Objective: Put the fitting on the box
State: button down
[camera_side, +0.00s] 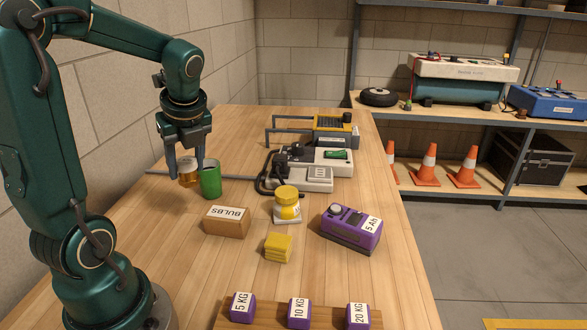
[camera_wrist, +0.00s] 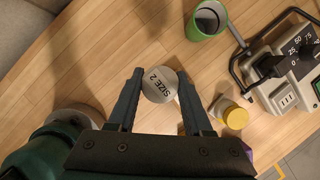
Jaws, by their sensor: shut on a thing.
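My gripper (camera_side: 186,164) is shut on a round fitting (camera_side: 188,178), which looks amber from the side. In the wrist view, its pale top (camera_wrist: 160,85) reads "SIZE 2" and sits between the two fingers (camera_wrist: 160,76). The fitting is at or just above the table; I cannot tell if it touches. The brown cardboard box (camera_side: 227,221) marked "BULBS" stands on the table, nearer the side camera and to the right of my gripper. It does not show in the wrist view.
A green can (camera_side: 210,181) stands close beside the fitting. A grey switch unit (camera_side: 317,177) stands behind. Bare wood surrounds the box's left side.

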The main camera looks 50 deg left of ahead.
jog(key=w+d+f, duration=0.2)
jog(key=w, duration=0.1)
jog(key=w+d+f, duration=0.1)
jog(key=w, duration=0.1)
jog(key=shift+d+f, duration=0.1)
jog(key=shift+f, duration=0.2)
jog(key=shift+w+f, duration=0.1)
jog(key=shift+f, duration=1.95)
jog(key=shift+f, duration=0.15)
jog(key=shift+c, duration=1.6)
grip_release()
